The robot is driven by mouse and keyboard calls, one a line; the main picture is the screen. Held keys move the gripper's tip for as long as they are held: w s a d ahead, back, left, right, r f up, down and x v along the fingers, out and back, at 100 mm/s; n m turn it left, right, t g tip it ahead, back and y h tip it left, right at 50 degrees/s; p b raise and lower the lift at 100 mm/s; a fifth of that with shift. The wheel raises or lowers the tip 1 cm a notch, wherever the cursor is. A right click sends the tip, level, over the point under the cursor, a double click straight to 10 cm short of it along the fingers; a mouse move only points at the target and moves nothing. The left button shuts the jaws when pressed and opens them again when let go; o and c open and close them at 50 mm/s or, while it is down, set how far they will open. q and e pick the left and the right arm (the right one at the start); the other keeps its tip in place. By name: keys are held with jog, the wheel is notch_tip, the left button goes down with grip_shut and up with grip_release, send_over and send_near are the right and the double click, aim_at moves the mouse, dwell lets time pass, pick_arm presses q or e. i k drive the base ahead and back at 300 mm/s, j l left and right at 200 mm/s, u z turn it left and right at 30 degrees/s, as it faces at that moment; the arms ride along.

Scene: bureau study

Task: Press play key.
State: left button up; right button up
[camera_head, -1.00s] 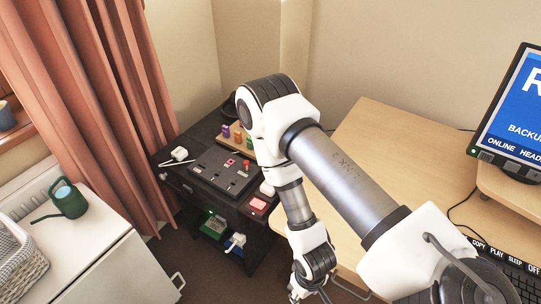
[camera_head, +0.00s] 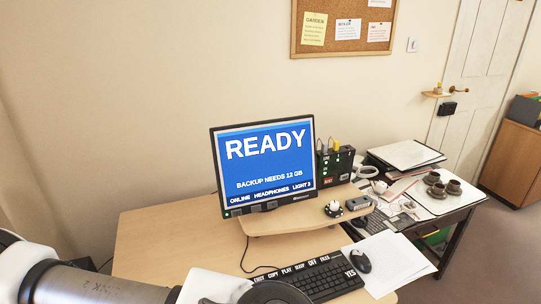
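The play key (camera_head: 287,270) is in the row of labelled keys along the far edge of the black keyboard (camera_head: 325,280), between the copy key (camera_head: 274,274) and the sleep key (camera_head: 300,266). The keyboard lies on the wooden desk, and part of my arm at the bottom covers its near left end. The monitor (camera_head: 264,165) behind it reads READY, with "backup needs 12 GB" and "online, headphones, light 3" below. Neither gripper is in view; only links of one arm show at the lower left.
The monitor stands on a wooden riser (camera_head: 290,221) carrying small items. A mouse (camera_head: 359,261) and white papers (camera_head: 398,262) lie right of the keyboard. A black box (camera_head: 335,166) with switches stands behind. A dark side table holds brown cups (camera_head: 436,178). The desk's left part (camera_head: 160,235) is clear.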

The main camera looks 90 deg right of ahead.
aim_at(289, 272)
jog(key=z, duration=3)
